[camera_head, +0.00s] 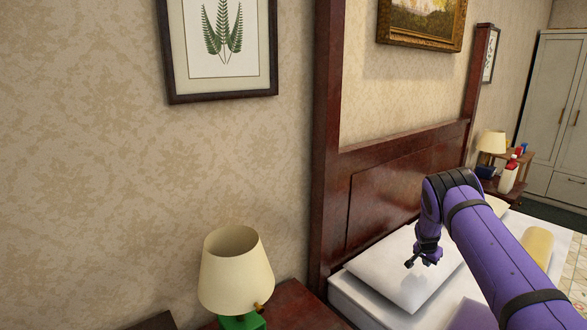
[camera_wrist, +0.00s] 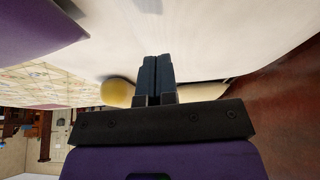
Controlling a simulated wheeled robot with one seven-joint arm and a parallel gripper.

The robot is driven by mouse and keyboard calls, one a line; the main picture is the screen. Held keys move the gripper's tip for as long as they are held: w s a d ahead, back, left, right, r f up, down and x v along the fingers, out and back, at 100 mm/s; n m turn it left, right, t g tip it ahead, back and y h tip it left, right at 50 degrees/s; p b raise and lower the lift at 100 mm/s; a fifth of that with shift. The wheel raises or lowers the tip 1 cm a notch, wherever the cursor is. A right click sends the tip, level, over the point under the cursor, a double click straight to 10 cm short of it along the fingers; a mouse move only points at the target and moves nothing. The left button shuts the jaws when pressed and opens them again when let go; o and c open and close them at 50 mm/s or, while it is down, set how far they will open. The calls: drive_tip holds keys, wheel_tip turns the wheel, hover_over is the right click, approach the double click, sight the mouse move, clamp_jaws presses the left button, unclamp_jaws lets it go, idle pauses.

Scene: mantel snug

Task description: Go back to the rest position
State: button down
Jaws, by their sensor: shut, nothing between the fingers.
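My gripper (camera_head: 420,262) is at the end of my purple arm, over the white pillow (camera_head: 385,275) at the head of the bed. In the wrist view my gripper (camera_wrist: 155,62) shows its two dark fingers side by side, shut with nothing between them. The white surface of the bedding fills the upper part of that view. I cannot tell the exact gap between the fingers and the pillow.
A dark wooden headboard (camera_head: 395,190) stands behind the pillow. A cream lamp (camera_head: 236,275) with a green base stands on a nightstand (camera_head: 290,305) at the lower left. A yellow bolster (camera_head: 537,245) lies on the bed. Another lamp (camera_head: 492,143) stands beyond the bed.

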drive_tip(key=shift+s+r, duration=0.2)
drive_tip(key=shift+r, duration=0.4)
drive_tip(key=shift+w+a+r, duration=0.1)
drive_tip(key=shift+w+r, duration=0.1)
drive_tip(key=s+a+r+n+y, duration=0.1)
drive_tip(key=s+a+r, duration=0.35)
drive_tip(key=r, duration=0.95)
drive_tip(key=s+a+r+n+t+y, duration=0.1)
drive_tip(key=s+a+r, duration=0.35)
drive_tip(key=r, duration=0.85)
drive_tip(key=s+a+r+n+y, duration=0.15)
drive_tip(key=s+r, duration=0.55)
drive_tip(key=r, duration=0.7)
drive_tip(key=s+a+r+n, duration=0.1)
drive_tip(key=s+a+r, duration=0.1)
drive_tip(key=s+r, duration=0.35)
drive_tip(key=s+a+r+n+t, duration=0.1)
drive_tip(key=s+a+r, duration=0.15)
drive_tip(key=s, duration=0.65)
drive_tip(key=s+a+r+n, duration=0.1)
drive_tip(key=s+a+r, duration=0.2)
drive_tip(key=s, duration=0.4)
drive_tip(key=s+a+f+n, duration=0.1)
drive_tip(key=s+n, duration=0.1)
drive_tip(key=s, duration=0.8)
drive_tip(key=s+a+f+n, duration=0.1)
drive_tip(key=s+a+n, duration=0.1)
drive_tip(key=s, duration=0.8)
drive_tip(key=shift+s+a, duration=0.3)
